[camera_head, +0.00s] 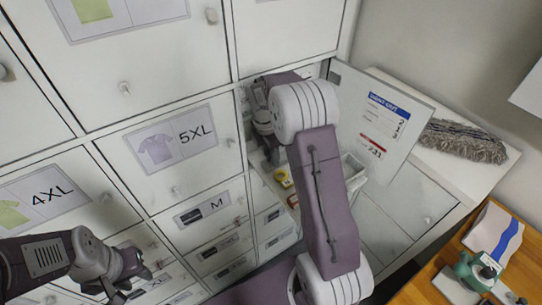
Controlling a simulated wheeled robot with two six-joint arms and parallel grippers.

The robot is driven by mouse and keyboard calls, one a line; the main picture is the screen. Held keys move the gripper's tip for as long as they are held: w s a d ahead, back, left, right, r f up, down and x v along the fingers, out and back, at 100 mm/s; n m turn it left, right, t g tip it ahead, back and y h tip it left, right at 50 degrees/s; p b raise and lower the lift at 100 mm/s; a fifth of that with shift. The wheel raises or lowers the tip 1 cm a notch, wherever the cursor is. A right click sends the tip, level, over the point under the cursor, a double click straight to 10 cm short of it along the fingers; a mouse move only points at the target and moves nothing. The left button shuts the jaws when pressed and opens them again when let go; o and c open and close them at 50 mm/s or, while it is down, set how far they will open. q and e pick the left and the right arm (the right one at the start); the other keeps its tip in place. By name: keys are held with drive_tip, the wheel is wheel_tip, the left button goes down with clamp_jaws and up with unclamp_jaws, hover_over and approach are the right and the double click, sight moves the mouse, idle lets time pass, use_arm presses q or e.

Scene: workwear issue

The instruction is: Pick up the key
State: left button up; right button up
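I cannot pick out a key in the head view. My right arm reaches into an open locker compartment, whose door (383,117) stands swung out to the right. My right gripper (270,152) is partly hidden by its own wrist at the compartment's opening; whether its fingers are open or shut, or hold anything, does not show. My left gripper (122,290) is low at the left, in front of the lower drawers and apart from the open compartment. Its fingers are dark and small, and their opening is unclear.
A small yellow object (284,177) lies in the open compartment below my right gripper. A white bin (353,170) stands behind my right arm. Closed locker doors with size labels (170,145) fill the left. A grey mop head (463,141) lies on the white top. A green object (478,272) is on the wooden table.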

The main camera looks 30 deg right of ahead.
drive_tip(key=shift+f, duration=0.1)
drive_tip(key=shift+w+d, duration=0.1)
clamp_jaws()
drive_tip(key=shift+r+b, duration=0.3)
drive_tip(key=shift+r, duration=0.2)
wheel_tip(320, 180, up, 3)
drive_tip(key=shift+b, duration=0.45)
drive_tip(key=s+d+r+b, duration=0.3)
drive_tip(key=s+d+r, duration=0.2)
drive_tip(key=s, duration=0.5)
drive_tip(key=shift+d+r, duration=0.35)
drive_tip(key=shift+r, duration=0.65)
